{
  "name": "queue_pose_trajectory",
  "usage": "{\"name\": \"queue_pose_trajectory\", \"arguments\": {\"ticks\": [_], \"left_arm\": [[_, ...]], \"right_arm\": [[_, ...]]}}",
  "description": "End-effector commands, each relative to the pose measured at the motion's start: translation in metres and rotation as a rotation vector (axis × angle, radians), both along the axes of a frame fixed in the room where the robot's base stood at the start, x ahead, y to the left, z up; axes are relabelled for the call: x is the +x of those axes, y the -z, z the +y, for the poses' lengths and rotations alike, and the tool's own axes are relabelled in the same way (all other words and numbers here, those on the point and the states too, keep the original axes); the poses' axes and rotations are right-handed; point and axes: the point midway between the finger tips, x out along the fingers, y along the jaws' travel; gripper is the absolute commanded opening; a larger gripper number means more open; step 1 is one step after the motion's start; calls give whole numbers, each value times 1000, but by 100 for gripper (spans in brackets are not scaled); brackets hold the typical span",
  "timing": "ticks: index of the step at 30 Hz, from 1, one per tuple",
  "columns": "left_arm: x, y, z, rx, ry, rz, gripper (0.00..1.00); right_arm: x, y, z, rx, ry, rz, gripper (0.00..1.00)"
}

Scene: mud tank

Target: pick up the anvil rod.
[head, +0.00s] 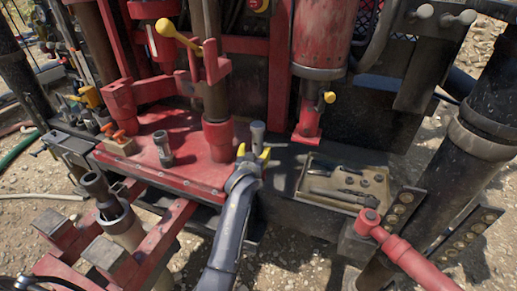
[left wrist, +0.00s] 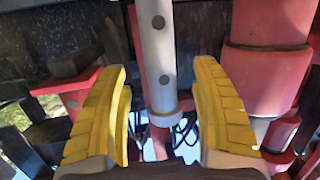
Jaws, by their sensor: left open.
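A grey metal rod (head: 257,134), which I take for the anvil rod, stands upright at the edge of the red deck, just beyond my left gripper (head: 253,154). In the left wrist view the rod (left wrist: 159,55) shows as a pale cylinder with small dark holes. It lies between the two yellow fingers of the left gripper (left wrist: 167,112), with gaps on both sides. The gripper is open and empty. The rod's lower part is hidden behind the gripper in the head view. My right gripper is not in view.
A red post clamp (head: 218,138) stands close left of the rod. A shorter grey fitting (head: 163,148) stands on the red deck (head: 185,178). A tray (head: 312,193) with tools lies to the right, near a red-handled bar (head: 405,255). A red cylinder (head: 320,40) hangs behind.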

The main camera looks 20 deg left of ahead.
Motion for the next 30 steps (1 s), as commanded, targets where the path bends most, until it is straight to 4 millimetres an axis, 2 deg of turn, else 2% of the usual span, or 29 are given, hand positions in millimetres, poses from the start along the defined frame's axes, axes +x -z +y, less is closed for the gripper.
{"name": "queue_pose_trajectory", "arguments": {"ticks": [15,27,30], "left_arm": [[48,10,5,1,0,0,65],[53,11,6,0,0,-1,65],[53,11,6,0,0,0,54]], "right_arm": [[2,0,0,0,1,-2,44],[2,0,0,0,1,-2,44],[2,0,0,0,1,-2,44]]}}
